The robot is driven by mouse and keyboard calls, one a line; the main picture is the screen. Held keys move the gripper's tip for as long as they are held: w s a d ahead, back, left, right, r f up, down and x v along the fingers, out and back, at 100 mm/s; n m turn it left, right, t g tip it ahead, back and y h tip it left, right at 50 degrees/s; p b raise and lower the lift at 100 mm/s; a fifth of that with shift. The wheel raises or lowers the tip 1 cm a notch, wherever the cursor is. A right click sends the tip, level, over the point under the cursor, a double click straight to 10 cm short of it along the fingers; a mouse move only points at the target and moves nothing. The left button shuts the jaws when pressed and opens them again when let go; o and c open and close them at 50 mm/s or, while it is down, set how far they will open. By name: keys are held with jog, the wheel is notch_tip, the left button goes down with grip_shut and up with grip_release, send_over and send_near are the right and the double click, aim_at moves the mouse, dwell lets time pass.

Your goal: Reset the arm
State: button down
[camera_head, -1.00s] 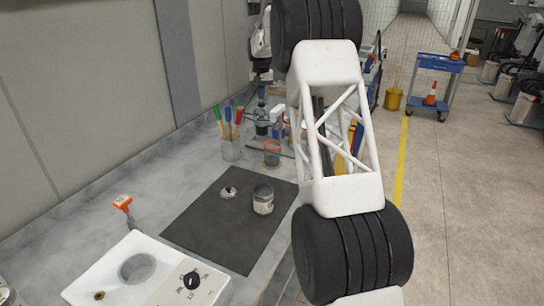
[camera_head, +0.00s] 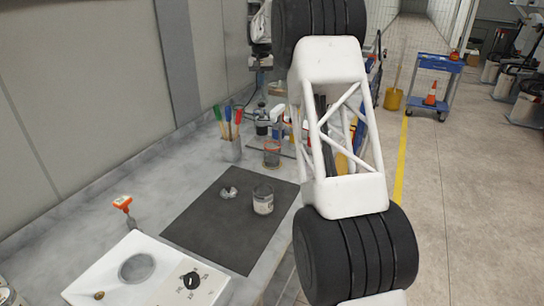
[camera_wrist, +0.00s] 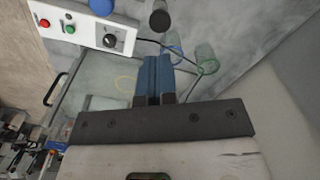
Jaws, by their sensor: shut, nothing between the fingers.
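My gripper (camera_wrist: 153,80) shows in the wrist view, with its two blue fingers together and nothing between them. It hangs over a bench area with a white control box, apart from any object as far as I can tell. In the head view my arm runs down the middle of the picture, and I cannot make out the fingers there.
An open can (camera_head: 263,199) and a small metal piece (camera_head: 229,193) rest on a dark mat (camera_head: 205,238). A cup of coloured-handled tools (camera_head: 229,148) stands behind. A white unit with a dial (camera_head: 150,285) is front left. A blue cart (camera_head: 440,64) stands on the floor.

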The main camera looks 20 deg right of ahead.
jog(key=shift+s+r, duration=0.1)
jog(key=shift+r, duration=0.05)
dwell(0.4)
jog(key=s+a+r, duration=0.3)
jog(key=s+a, duration=0.1)
jog(key=s, duration=0.8)
jog(key=s+a+r+n+t, duration=0.1)
jog(key=s+a+r, duration=0.2)
jog(key=s, duration=0.8)
jog(key=s+a+r, duration=0.3)
jog(key=s+a, duration=0.1)
jog(key=s, duration=0.8)
jog(key=s+a+f, duration=0.1)
jog(key=s+f, duration=0.3)
jog(key=s, duration=0.8)
jog(key=s+a+f+n+t, duration=0.1)
jog(key=s+f, duration=0.4)
jog(key=s, duration=0.8)
jog(key=s+a+f, duration=0.3)
jog(key=s+f, duration=0.2)
jog(key=s, duration=0.8)
jog(key=shift+f+n+t, duration=0.15)
jog(key=shift+n+t, duration=0.15)
jog(key=shift+n, duration=0.1)
